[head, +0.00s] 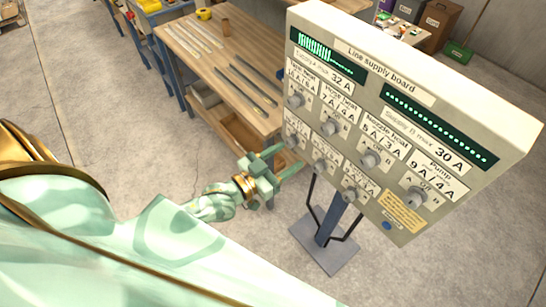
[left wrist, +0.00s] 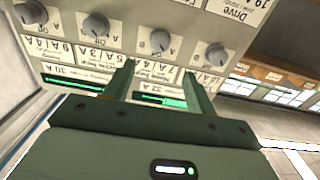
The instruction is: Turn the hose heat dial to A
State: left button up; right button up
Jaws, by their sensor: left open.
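The hose heat dial (head: 330,127) is a grey knob in the upper dial row of the line supply board (head: 362,58), second from the left, below its "7 A/4 A" label. In the left wrist view, where the board appears upside down, the hose heat dial (left wrist: 160,40) shows beyond and between my finger tips. Which mark it points to is too small to tell. My left gripper (head: 288,159) is open and empty, in front of the board's lower left part. Its fingers (left wrist: 159,70) point at the board, with no dial between them. My right gripper is not in view.
Other dials surround it, including the nozzle heat dial (head: 370,158) and pump dial (head: 417,197). The board stands on a post with a floor plate (head: 324,247). A wooden workbench (head: 190,62) with strips and rods stands behind. Open floor lies left of the bench.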

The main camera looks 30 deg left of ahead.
pick_arm(q)
jog(key=v, duration=0.3)
jog(key=shift+s+a, duration=0.1)
jog(key=shift+s, duration=0.25)
jog(key=s+a+f+g+y+b, duration=0.25)
jog(key=s+f, duration=0.25)
jog(key=f, duration=0.7)
jog(key=s+a+f+g+y+b, duration=0.1)
jog(key=s+a+f+g+b, duration=0.3)
jog(key=f, duration=0.9)
jog(key=s+a+f+g+y+b, duration=0.1)
jog(key=s+a+f+g+y, duration=0.15)
jog(key=s+f, duration=0.65)
jog(key=s+d+f+g+b, duration=0.2)
jog(key=s+f+b, duration=0.4)
jog(key=f, duration=0.6)
jog(key=s+d+f+g+b, duration=0.3)
jog(key=s+f+g+b, duration=0.2)
jog(key=s+f, duration=0.5)
jog(key=shift+s+f+y+b, duration=0.3)
jog(key=shift+f+b, duration=0.4)
jog(key=shift+f, duration=1)
